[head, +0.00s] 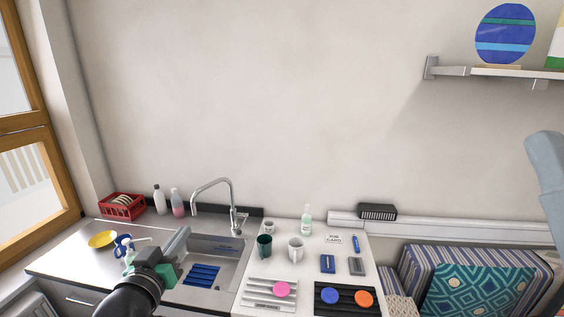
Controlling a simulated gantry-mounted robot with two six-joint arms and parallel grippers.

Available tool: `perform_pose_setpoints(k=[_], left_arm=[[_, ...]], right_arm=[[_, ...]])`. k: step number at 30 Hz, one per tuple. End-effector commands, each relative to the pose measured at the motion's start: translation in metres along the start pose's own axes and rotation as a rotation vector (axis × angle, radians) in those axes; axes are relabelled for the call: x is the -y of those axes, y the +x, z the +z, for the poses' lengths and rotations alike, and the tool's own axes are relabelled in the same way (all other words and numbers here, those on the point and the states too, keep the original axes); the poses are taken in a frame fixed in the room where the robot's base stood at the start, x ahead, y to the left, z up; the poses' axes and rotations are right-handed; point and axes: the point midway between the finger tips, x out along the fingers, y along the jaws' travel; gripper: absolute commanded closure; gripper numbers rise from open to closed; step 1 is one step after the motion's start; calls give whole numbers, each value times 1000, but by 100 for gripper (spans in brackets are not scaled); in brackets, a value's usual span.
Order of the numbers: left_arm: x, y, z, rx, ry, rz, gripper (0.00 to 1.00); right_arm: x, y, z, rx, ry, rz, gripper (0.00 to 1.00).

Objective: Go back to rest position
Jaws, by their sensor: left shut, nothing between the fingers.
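My left gripper (168,272) is at the lower left of the head view, over the counter beside the left edge of the sink. Its arm comes in from the bottom edge. It is shut with nothing held. My right gripper is not in view. A pale blue-grey piece (547,165) shows at the right edge; I cannot tell what it is.
The sink (240,248) has a tall tap (232,200). Left of it are a yellow bowl (102,240) and a red rack (122,206). Cups, a bottle (306,219), a white tray (258,294) and a black tray (346,310) with coloured discs crowd the right counter. The space above is clear.

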Motion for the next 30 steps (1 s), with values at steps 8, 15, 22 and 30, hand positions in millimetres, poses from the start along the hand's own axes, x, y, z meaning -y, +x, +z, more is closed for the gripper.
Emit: perform_pose_setpoints(k=[8,15,22,30], left_arm=[[-86,-137,-170,-532,68,141,100],[-89,-275,-247,-915,132,121,100],[-106,-274,-351,-893,127,124,100],[-112,-277,-393,-891,126,124,100]], right_arm=[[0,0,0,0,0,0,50],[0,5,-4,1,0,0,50],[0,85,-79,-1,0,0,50],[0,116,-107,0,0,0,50]])
